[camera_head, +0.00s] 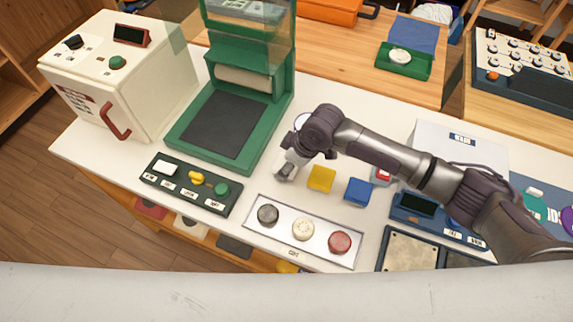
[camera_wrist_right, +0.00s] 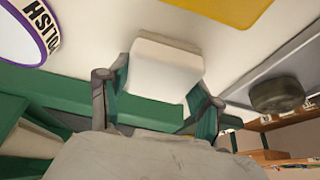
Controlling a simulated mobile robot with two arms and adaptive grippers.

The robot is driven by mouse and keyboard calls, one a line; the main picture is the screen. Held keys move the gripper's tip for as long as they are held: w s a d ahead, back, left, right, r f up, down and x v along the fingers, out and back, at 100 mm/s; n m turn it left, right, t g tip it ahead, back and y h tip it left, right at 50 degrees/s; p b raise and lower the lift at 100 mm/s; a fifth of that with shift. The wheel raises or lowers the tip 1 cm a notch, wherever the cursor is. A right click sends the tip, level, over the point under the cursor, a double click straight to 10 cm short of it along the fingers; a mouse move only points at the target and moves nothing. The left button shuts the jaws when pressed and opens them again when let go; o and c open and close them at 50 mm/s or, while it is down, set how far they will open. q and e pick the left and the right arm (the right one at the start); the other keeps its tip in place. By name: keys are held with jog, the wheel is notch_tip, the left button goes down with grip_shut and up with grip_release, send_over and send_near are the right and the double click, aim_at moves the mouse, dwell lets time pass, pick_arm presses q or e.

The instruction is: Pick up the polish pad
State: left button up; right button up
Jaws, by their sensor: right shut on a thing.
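My right gripper (camera_wrist_right: 155,98) is shut on a white pad (camera_wrist_right: 165,68), a block with rounded edges held between the two fingers in the right wrist view. In the head view my right gripper (camera_head: 284,172) is over the white table, left of a yellow block (camera_head: 321,178), and mostly hides the pad. A round disc with a purple rim (camera_wrist_right: 28,28), its lettering reading POLISH, is at the upper left of the wrist view. My left gripper is not in view.
A blue block (camera_head: 359,191) lies to the right. A tray with three knobs (camera_head: 292,246) and a dark button panel (camera_head: 225,199) are in front. A green press (camera_head: 270,105) stands behind left, beside a cream box (camera_head: 160,85).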

notch_tip(320, 180, up, 10)
jog(key=shift+b, duration=0.65)
